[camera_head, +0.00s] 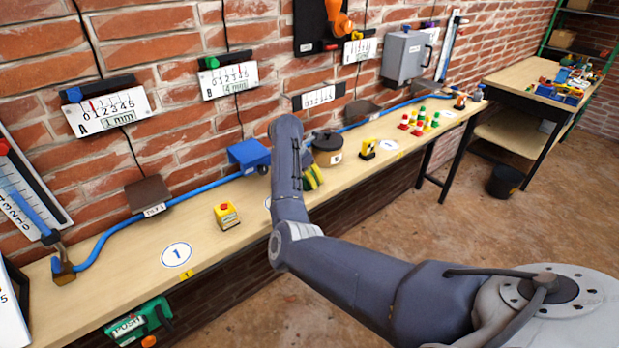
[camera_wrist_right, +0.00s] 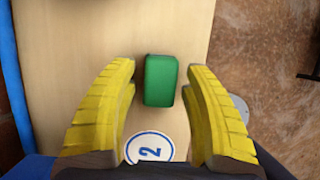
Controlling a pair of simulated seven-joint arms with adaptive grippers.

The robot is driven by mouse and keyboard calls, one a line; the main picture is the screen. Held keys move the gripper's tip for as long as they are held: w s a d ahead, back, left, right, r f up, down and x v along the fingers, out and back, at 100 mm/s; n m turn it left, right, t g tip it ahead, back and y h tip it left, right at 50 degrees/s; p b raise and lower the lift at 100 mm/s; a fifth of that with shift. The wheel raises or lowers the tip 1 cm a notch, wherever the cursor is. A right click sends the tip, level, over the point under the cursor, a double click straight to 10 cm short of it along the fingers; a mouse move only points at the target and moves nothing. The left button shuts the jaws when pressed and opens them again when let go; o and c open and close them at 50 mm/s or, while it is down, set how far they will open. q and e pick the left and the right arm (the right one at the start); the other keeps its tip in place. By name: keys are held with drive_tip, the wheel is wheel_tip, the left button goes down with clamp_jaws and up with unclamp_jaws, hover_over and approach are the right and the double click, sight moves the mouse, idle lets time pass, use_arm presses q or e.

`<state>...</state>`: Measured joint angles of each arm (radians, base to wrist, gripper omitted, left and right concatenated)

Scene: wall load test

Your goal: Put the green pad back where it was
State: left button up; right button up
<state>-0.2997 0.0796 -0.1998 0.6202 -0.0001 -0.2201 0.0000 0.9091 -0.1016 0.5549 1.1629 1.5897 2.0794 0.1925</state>
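The green pad (camera_wrist_right: 160,80) lies on the light wooden bench in the right wrist view, just beyond a round white marker with a blue 2 (camera_wrist_right: 150,147). My right gripper (camera_wrist_right: 159,68) is open, with one yellow finger on each side of the pad and a visible gap on both sides. I cannot tell how far the fingertips are above the bench. In the head view the right gripper (camera_head: 313,178) shows partly behind my arm, over the bench. The pad cannot be made out clearly there. My left gripper is not in view.
The bench (camera_head: 130,265) runs along a brick wall with gauges above. A yellow button box (camera_head: 227,215) and marker 1 (camera_head: 177,254) are to the left. A blue block (camera_head: 249,156), a brown pot (camera_head: 327,148) and a blue hose (camera_head: 105,236) are close to the wall.

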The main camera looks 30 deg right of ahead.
drive_tip(key=v, duration=1.2)
drive_tip(key=shift+r, duration=0.15)
